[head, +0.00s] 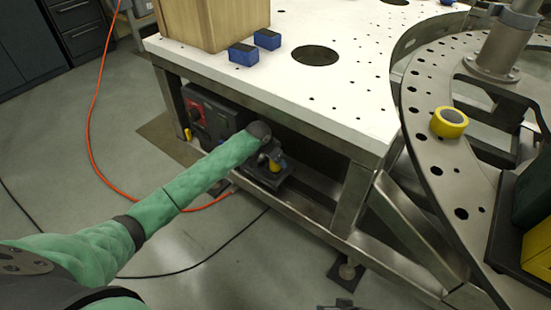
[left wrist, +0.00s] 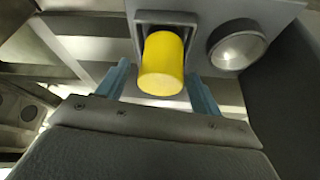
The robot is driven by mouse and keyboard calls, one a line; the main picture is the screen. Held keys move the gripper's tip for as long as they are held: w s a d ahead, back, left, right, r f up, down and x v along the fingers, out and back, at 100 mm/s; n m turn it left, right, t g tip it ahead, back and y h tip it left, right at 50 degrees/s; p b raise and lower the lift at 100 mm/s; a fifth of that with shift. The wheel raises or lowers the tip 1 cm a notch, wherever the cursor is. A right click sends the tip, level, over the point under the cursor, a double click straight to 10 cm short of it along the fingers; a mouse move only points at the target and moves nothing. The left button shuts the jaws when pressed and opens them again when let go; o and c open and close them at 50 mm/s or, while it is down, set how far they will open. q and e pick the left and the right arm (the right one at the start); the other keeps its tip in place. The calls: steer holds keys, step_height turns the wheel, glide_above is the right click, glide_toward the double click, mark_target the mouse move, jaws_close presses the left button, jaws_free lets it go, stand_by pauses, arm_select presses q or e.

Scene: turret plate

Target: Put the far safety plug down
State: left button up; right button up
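A yellow cylindrical plug (left wrist: 162,62) sits in a square grey socket frame (left wrist: 143,30) in the left wrist view. The two bluish fingers of my left gripper (left wrist: 162,88) stand on either side of it, with a visible gap, so the gripper looks open. In the head view my left gripper (head: 269,168) is low beneath the table's front edge, with a bit of yellow at it. Another small yellow piece (head: 187,134) shows beside a dark box with a red part (head: 196,115). A dark shape at the bottom edge may be my right gripper; it is mostly cut off.
The white perforated table (head: 345,95) overhangs my left gripper, with a metal leg (head: 350,197) to the right. A round lens-like part (left wrist: 238,47) is close beside the plug. On top are a wooden box (head: 212,22) and blue blocks (head: 243,54). Cables cross the floor.

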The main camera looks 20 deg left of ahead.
arm_select(q)
steer(key=v, duration=1.2)
steer(key=s+d+f+h, duration=0.1)
steer(key=s+d+f, duration=0.6)
steer(key=s, duration=0.3)
steer(key=s+d+f+h, duration=0.1)
steer(key=s+d+f, duration=0.6)
steer(key=s, duration=0.4)
steer(key=s+d+n, duration=0.1)
steer(key=s+d, duration=0.1)
steer(key=s, duration=0.9)
steer(key=s+d+n, duration=0.2)
steer(key=s+d, duration=0.1)
steer(key=s, duration=0.8)
steer(key=shift+f+y+b, duration=0.3)
steer(key=shift+f, duration=0.1)
arm_select(e)
step_height(320, 180, down, 2)
steer(key=shift+w+a+f, duration=0.15)
steer(key=shift+f, duration=0.05)
arm_select(q)
steer(key=shift+d, duration=0.1)
